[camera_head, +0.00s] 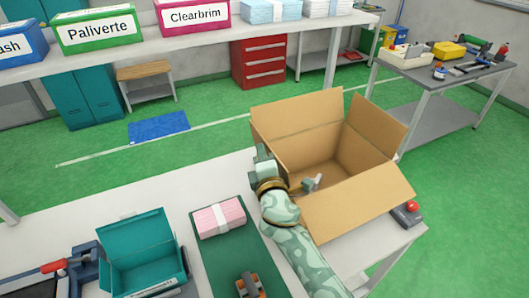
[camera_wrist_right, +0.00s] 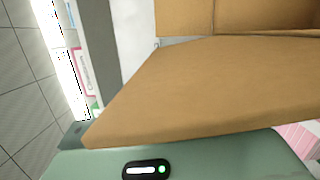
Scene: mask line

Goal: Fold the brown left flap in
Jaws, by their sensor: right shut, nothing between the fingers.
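The open brown cardboard box (camera_head: 345,150) stands at the right end of the table. Its far flap (camera_head: 298,118), right flap (camera_head: 380,128) and near flap (camera_head: 355,207) stand outward. The left side lies behind my right wrist, so the left flap is hidden in the head view. My right gripper (camera_head: 313,183) is shut and empty, its fingertips showing over the box opening. In the right wrist view a broad brown flap (camera_wrist_right: 215,85) fills the middle, close to the camera and hiding the fingers; I cannot tell whether they touch it. My left gripper is out of view.
Left of the box, a pink bundle (camera_head: 218,217) lies on a green mat (camera_head: 222,257) beside a teal bin (camera_head: 145,255). A device with a red button (camera_head: 408,212) sits by the box's right side. A shelf with coloured cartons (camera_head: 98,30) stands behind.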

